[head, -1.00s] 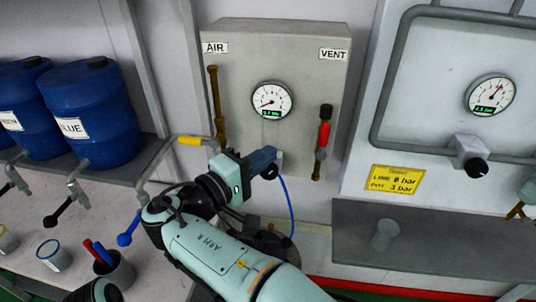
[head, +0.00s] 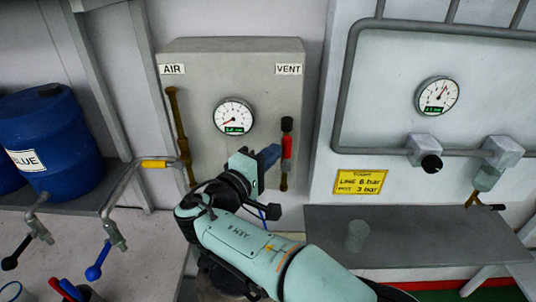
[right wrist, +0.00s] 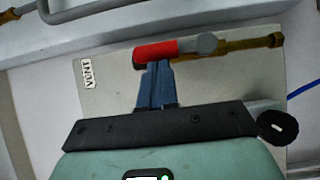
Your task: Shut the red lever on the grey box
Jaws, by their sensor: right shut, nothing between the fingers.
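The grey box (head: 265,75) is on the wall, with a round gauge and AIR and VENT labels. The red lever (head: 287,147) stands upright along the brass pipe under the VENT label, with a black end on top. In the right wrist view the red lever (right wrist: 157,50) lies across, just beyond my fingertips, with a grey round part at its right end. My right gripper (head: 272,154) is shut and empty, just left of the lever in the head view. The right wrist view shows its blue fingers (right wrist: 156,72) together, their tips at the lever; I cannot tell whether they touch.
Blue drums (head: 45,150) stand at the left. At the right are a panel with a yellow sign (head: 361,182) and a grey shelf (head: 420,228).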

